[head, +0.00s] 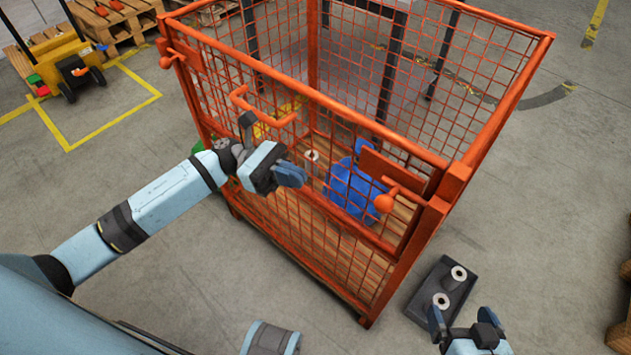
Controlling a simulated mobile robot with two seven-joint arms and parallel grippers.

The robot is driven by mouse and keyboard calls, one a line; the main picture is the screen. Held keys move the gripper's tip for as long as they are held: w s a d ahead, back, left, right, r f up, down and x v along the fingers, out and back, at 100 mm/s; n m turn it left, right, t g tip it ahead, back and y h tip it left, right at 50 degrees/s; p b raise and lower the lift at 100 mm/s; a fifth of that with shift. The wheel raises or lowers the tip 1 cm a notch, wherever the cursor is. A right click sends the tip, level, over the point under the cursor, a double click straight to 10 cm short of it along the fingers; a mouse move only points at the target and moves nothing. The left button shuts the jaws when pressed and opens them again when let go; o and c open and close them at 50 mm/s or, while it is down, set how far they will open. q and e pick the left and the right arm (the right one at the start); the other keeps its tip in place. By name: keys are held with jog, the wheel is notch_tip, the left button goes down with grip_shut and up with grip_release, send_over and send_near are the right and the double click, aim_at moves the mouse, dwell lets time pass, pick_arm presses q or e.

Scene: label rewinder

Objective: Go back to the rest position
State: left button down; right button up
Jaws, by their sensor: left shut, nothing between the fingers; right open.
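My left gripper (290,175) is shut and empty. It appears in front of the near mesh side of the orange cage (350,105), below the orange handle (262,112); I cannot tell whether it touches the mesh. My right gripper (464,322) is open and empty at the lower right, just in front of a dark tray (422,297). Two white rolls stand on the tray, one near (441,301) and one far (458,273).
A blue object (350,190) and a small white roll (312,156) show inside the cage. A yellow cart (60,62) and wooden pallets (120,20) stand at the upper left. A wooden piece (620,330) is at the right edge.

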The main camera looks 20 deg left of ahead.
pick_arm(q)
jog(key=shift+w+a, duration=0.1)
jog(key=shift+a, duration=0.25)
dwell(0.3)
jog(key=s+d+f+m+t+y, duration=0.1)
jog(key=s+f+m+t+y, duration=0.45)
jog(key=m+t+y, duration=0.35)
jog(key=s+d+f+m+t+y, duration=0.1)
jog(key=s+f+m+t+y, duration=0.45)
jog(key=m, duration=0.55)
notch_tip(320, 180, up, 16)
jog(key=s+a+y+p, duration=0.1)
jog(key=a+y+p, duration=0.1)
jog(key=p, duration=2.8)
jog(key=shift+s+a+n, duration=0.15)
jog(key=shift+a+n, duration=0.05)
jog(key=shift+n, duration=0.2)
pick_arm(e)
notch_tip(320, 180, up, 18)
jog(key=s+d+g+h, duration=0.1)
jog(key=d, duration=0.1)
jog(key=shift+s+d+f, duration=0.25)
jog(key=shift+s+d, duration=0.05)
jog(key=shift+s, duration=0.05)
